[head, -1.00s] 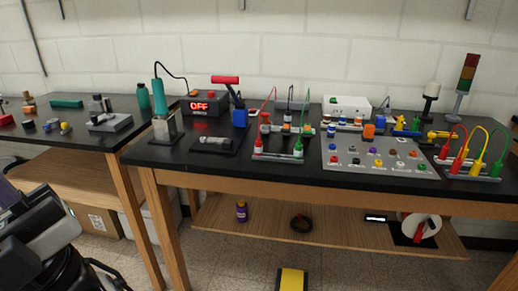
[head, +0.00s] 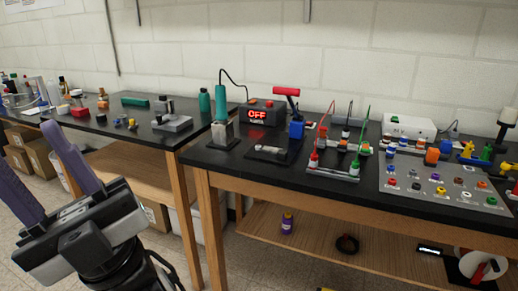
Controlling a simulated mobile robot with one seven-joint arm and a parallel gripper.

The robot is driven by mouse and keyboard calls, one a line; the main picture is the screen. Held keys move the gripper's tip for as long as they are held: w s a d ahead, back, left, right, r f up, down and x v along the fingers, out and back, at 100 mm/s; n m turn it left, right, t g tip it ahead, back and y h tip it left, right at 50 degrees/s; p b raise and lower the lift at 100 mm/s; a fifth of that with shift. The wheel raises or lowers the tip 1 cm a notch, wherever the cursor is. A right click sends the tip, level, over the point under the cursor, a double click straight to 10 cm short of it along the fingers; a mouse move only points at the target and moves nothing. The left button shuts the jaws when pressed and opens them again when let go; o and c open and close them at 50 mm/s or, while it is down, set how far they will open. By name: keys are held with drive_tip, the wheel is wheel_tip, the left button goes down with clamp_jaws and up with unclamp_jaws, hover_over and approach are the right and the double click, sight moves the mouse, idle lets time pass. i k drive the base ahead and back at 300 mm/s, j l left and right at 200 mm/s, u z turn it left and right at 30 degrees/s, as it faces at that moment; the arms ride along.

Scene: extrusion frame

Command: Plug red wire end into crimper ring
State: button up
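The red wire (head: 327,119) arches over a grey rack (head: 345,178) on the right-hand black bench. Its red end (head: 314,160) stands at the rack's front left. A green wire (head: 366,124) stands beside it. The crimper, with a red handle (head: 286,91) and a blue body (head: 296,130), stands just left of the rack. Its ring is too small to make out clearly. My gripper (head: 24,148), with two purple fingers spread apart, is at the lower left. It is open, empty and far from the wire and crimper.
A soldering iron in its stand (head: 221,132) and a box reading OFF (head: 257,116) are left of the crimper. A grey panel with coloured knobs (head: 440,190) is at the right. A second bench (head: 110,125) stands left. Floor shows in front of the benches.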

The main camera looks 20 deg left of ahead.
sight(313, 162)
drive_tip(key=i+j+z, duration=0.15)
drive_tip(key=j, duration=0.35)
drive_tip(key=i+j+z, duration=0.1)
drive_tip(key=j, duration=0.45)
drive_tip(key=i+j+z, duration=0.15)
drive_tip(key=j, duration=0.4)
drive_tip(key=i+j+z, duration=0.15)
drive_tip(key=j, duration=0.4)
drive_tip(key=j+z, duration=0.1)
drive_tip(key=j, duration=0.45)
drive_tip(key=i, duration=0.05)
